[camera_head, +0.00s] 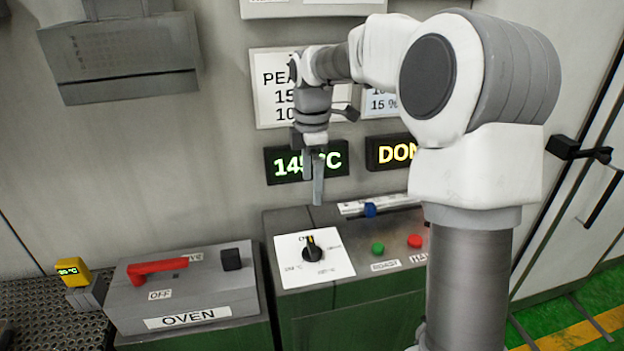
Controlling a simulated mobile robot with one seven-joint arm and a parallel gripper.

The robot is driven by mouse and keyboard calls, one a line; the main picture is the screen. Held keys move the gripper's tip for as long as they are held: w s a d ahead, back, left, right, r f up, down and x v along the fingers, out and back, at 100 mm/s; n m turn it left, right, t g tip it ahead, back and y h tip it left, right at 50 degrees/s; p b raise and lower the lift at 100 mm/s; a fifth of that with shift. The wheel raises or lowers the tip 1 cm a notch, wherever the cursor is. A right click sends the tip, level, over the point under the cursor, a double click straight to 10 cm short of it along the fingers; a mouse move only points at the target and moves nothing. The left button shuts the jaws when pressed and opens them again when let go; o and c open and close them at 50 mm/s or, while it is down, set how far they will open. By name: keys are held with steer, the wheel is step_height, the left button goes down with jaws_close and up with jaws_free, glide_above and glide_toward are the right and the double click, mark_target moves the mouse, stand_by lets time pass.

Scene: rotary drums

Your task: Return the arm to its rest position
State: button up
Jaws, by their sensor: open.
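My gripper (313,184) hangs with its fingers pointing down, in front of the green temperature display and above the control box. It holds nothing, and its fingers are apart. My arm reaches from the column at the right, over the top, and bends down to the gripper. Below the gripper, a black rotary knob (312,252) with a yellow pointer stands on a white dial plate (333,264). The fingers are clear of the knob. The pointer is directed toward the back of the plate.
At left is the OVEN box (200,298) with a red lever (158,268) beside an OFF label. A yellow display (384,154) is partly hidden by my arm.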

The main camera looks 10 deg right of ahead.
steer(key=s+r+m+t, duration=0.2)
steer(key=s+m, duration=0.7)
steer(key=s, duration=0.4)
steer(key=s+r+m+t, duration=0.1)
steer(key=s+m+t, duration=0.2)
steer(key=s+m, duration=0.6)
steer(key=shift+s+r+t, duration=0.3)
steer(key=shift+s+r, duration=0.1)
steer(key=shift+s, duration=2.1)
